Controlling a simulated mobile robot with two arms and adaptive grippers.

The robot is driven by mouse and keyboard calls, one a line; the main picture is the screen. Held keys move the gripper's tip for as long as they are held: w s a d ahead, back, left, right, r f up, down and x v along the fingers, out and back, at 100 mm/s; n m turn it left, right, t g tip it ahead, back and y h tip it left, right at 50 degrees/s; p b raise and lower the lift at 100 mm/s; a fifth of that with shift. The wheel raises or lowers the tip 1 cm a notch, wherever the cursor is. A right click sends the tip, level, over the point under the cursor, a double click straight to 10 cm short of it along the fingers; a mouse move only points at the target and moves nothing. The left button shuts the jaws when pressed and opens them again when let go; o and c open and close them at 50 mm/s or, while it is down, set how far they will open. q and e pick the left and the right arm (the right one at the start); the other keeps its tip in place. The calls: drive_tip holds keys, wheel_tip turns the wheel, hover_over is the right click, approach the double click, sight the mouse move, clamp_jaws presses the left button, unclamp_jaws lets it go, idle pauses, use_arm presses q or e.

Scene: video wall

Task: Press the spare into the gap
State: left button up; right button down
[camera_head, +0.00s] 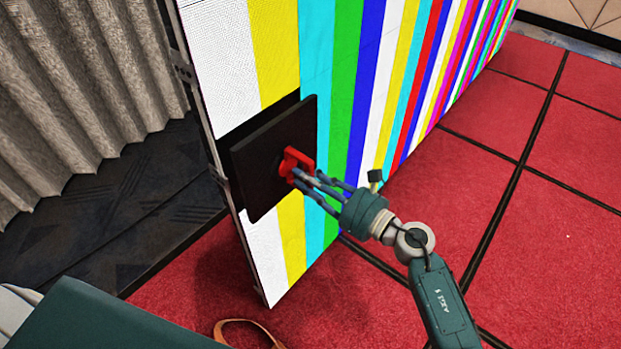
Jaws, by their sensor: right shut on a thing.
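The spare is a square black panel (262,150) with a red handle (295,160) on its face. My right gripper (299,172) is shut on the red handle and holds the panel upright. The panel stands in front of the dark gap (262,112) in the video wall (318,50). A strip of the gap shows above and to the left of the panel. The panel overlaps the lit stripes on its right. Its edge looks proud of the wall face, but the exact distance is hard to tell. My left gripper is not in view.
The wall's left edge has a thin metal frame (203,115). A grey curtain (75,90) hangs behind it. Red carpet tiles (540,225) lie clear to the right. A brown strap loop (248,325) lies at the bottom.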

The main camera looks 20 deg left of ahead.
use_arm(q)
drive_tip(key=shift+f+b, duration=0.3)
drive_tip(key=shift+b, duration=0.05)
use_arm(e)
drive_tip(key=shift+w+a+r, duration=0.15)
drive_tip(key=shift+a+r, duration=0.05)
drive_tip(key=shift+a, duration=0.15)
idle(0.8)
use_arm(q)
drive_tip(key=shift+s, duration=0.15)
use_arm(e)
drive_tip(key=shift+w+a, duration=0.1)
drive_tip(key=shift+a, duration=0.25)
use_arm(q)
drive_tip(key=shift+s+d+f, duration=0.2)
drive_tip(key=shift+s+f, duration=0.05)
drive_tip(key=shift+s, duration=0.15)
use_arm(e)
drive_tip(key=shift+w+a, duration=0.1)
use_arm(q)
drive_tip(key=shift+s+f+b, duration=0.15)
drive_tip(key=shift+b, duration=0.3)
use_arm(e)
drive_tip(key=shift+w+a, duration=0.2)
drive_tip(key=shift+a, duration=0.3)
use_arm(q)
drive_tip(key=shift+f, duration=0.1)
